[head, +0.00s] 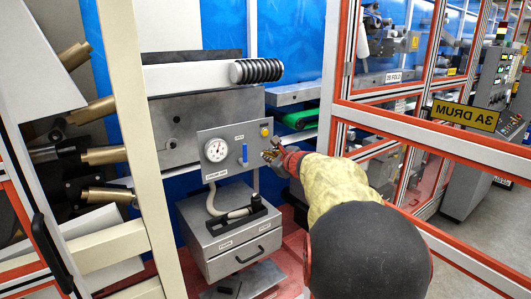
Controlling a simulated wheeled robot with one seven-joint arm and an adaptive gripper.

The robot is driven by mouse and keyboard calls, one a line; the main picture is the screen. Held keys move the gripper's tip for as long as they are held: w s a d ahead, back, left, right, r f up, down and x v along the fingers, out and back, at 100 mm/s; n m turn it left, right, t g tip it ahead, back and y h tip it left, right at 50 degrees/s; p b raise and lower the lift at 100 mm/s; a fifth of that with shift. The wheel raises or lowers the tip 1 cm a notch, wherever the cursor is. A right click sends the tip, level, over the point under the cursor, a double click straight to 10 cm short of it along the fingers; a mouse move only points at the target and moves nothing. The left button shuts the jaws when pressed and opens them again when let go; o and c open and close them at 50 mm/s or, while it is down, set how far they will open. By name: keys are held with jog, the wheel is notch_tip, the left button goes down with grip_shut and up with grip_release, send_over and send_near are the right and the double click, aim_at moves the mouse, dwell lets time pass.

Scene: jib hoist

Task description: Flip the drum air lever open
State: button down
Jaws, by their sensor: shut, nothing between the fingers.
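The drum air lever (245,153) is a small blue handle on a grey control panel (212,178). It points upright, and a round white gauge (216,150) sits to its left. My gripper (268,155) is shut and empty just to the right of the lever, near the panel's right edge. A small gap shows between the fingertips and the lever in this view. The depth between them is hard to judge. My arm comes in from the lower right and hides what lies behind it.
A yellow knob (264,132) sits above my gripper on the panel. A grey drawer box (235,245) with a hose on top stands below. An orange-edged guard frame (425,135) is close on the right, and a cream post (138,140) stands on the left.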

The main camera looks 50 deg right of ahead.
jog(key=shift+s+a, duration=0.7)
jog(key=shift+s, duration=0.3)
jog(key=shift+s+a, duration=0.65)
jog(key=shift+s, duration=0.35)
jog(key=shift+r, duration=0.1)
jog(key=s+a+f+n+g+y, duration=0.35)
jog(key=a+f+n, duration=0.35)
jog(key=a+n, duration=0.3)
jog(key=s+a+f+n+g+y, duration=0.3)
jog(key=a+f+n, duration=0.4)
jog(key=a, duration=0.6)
jog(key=s+a+f+n+g+h+p, duration=0.1)
jog(key=s+a+f+n+g, duration=0.15)
jog(key=s+a+n, duration=1.1)
jog(key=s+a+r+n+t, duration=0.1)
jog(key=s+a+r+n, duration=0.1)
jog(key=a, duration=0.6)
jog(key=shift+a+r+n, duration=0.15)
jog(key=shift+r+n, duration=0.6)
jog(key=shift+n, duration=0.1)
